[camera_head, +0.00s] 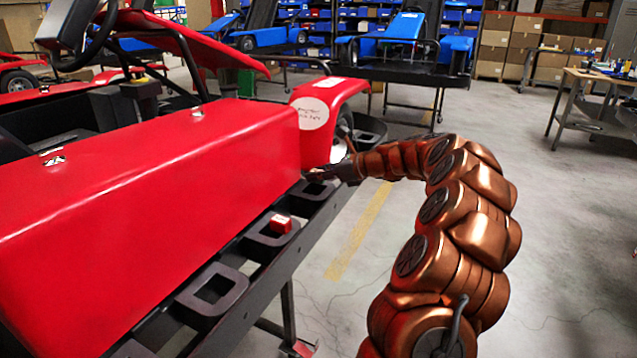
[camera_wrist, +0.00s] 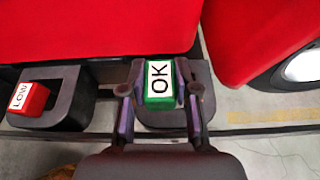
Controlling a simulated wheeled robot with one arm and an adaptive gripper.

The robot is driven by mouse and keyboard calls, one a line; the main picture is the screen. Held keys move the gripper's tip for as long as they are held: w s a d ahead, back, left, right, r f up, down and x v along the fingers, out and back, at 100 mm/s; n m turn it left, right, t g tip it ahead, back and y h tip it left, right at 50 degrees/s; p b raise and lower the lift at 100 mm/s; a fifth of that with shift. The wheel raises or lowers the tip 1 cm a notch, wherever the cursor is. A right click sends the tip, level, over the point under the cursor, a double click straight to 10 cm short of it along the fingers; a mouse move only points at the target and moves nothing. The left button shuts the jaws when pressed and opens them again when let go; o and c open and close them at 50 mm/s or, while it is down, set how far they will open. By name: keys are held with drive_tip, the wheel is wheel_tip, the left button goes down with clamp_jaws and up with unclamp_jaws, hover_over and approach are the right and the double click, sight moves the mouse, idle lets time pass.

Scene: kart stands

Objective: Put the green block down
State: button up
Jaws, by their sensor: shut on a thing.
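The green block (camera_wrist: 160,84) with a white OK label sits between the two fingers of my gripper (camera_wrist: 160,89) in the wrist view. My gripper is shut on it. Behind and around the block is a dark holder (camera_wrist: 207,97) on the kart stand's side rail; I cannot tell whether the block touches it. In the head view my gripper (camera_head: 322,174) is at the rail beside the red kart's front corner, and the green block cannot be made out there.
A red block (camera_head: 280,224) labelled LOW (camera_wrist: 28,98) rests in the neighbouring holder. An empty-looking holder (camera_head: 240,285) lies nearer on the rail. The red kart body (camera_head: 160,215) closely borders the rail. Open floor lies to the right.

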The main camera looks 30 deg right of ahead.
sight(319, 190)
drive_tip(key=shift+w+d+f, duration=0.1)
drive_tip(key=shift+w+d, duration=0.5)
drive_tip(key=shift+w, duration=0.2)
wheel_tip(319, 190, down, 4)
drive_tip(key=shift+r, duration=0.25)
drive_tip(key=o, duration=0.9)
drive_tip(key=shift+r, duration=0.1)
drive_tip(key=shift+v, duration=6)
